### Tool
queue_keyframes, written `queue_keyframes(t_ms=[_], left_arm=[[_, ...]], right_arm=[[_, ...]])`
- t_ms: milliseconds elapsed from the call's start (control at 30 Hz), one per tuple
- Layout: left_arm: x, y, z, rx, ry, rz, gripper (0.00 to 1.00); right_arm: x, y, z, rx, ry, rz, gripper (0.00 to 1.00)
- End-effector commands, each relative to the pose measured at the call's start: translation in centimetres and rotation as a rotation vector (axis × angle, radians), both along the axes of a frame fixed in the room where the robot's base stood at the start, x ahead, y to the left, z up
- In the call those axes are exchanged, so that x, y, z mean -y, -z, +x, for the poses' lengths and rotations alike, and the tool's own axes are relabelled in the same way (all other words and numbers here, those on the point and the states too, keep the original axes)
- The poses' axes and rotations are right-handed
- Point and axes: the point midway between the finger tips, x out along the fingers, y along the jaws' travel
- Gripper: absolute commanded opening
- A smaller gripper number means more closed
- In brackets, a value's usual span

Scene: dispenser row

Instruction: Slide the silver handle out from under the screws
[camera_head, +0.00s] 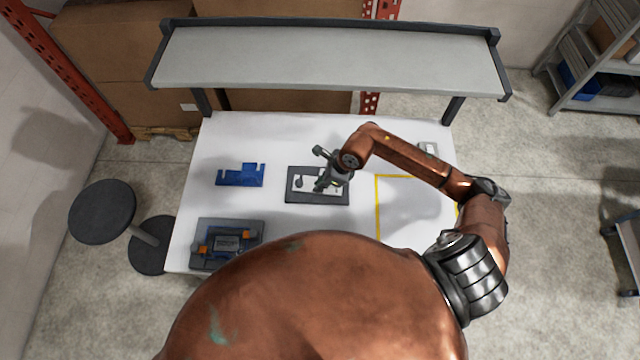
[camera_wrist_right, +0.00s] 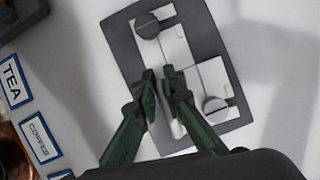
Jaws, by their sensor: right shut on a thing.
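A dark grey plate (camera_head: 318,200) lies on the white table, with flat silver-white pieces on it. In the right wrist view the plate (camera_wrist_right: 132,68) carries a dark round screw (camera_wrist_right: 148,25) near its far end and a lighter round screw (camera_wrist_right: 215,108) at its right. The silver handle (camera_wrist_right: 173,122) shows between the green fingers of my right gripper (camera_wrist_right: 162,82), which is shut on it. In the head view my right gripper (camera_head: 325,182) is over the middle of the plate. The fingers hide part of the handle. My left gripper is not in view.
A blue bracket (camera_head: 240,178) and a grey device with orange parts (camera_head: 227,222) are at the left of the table. A yellow outline (camera_head: 378,210) marks the right side. A grey shelf (camera_head: 325,60) spans the back. TEA (camera_wrist_right: 12,80) and coffee labels show in the wrist view.

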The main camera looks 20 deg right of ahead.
Motion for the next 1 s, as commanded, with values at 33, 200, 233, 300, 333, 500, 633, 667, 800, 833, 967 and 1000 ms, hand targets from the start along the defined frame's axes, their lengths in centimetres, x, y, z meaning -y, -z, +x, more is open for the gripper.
queue_keyframes(t_ms=[33,200,233,300,333,500,633,667,800,833,967,1000], left_arm=[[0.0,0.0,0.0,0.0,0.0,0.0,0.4],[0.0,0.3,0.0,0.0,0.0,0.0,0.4],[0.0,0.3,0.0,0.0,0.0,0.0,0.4],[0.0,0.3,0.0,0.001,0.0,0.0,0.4],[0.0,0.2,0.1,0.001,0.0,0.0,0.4],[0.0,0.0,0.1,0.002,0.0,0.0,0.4],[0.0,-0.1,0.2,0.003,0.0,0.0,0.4],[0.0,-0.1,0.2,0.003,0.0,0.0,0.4],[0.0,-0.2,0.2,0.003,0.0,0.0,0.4],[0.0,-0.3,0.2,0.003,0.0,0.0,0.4],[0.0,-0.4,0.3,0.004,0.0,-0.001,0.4],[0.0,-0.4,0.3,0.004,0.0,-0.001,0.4]], right_arm=[[0.0,0.0,0.0,0.0,-0.001,0.0,0.0],[0.0,-0.1,0.0,0.001,-0.001,-0.001,0.0],[0.0,-0.1,0.0,0.001,-0.001,-0.001,0.0],[-0.1,-0.2,0.0,0.001,-0.002,0.0,0.0],[-0.1,-0.2,-0.1,0.001,-0.002,0.0,0.0],[-0.4,-0.3,-0.7,0.0,-0.002,0.001,0.0],[-0.7,-0.3,-1.3,0.002,-0.002,0.001,0.0],[-0.8,-0.4,-1.4,0.002,-0.002,0.001,0.0],[-1.1,-0.3,-2.0,0.002,-0.002,0.001,0.0],[-1.1,-0.3,-2.2,0.001,-0.001,0.001,0.0],[-1.4,-0.3,-2.8,0.0,-0.003,0.001,0.0],[-1.5,-0.3,-3.0,0.0,-0.003,0.001,0.0]])
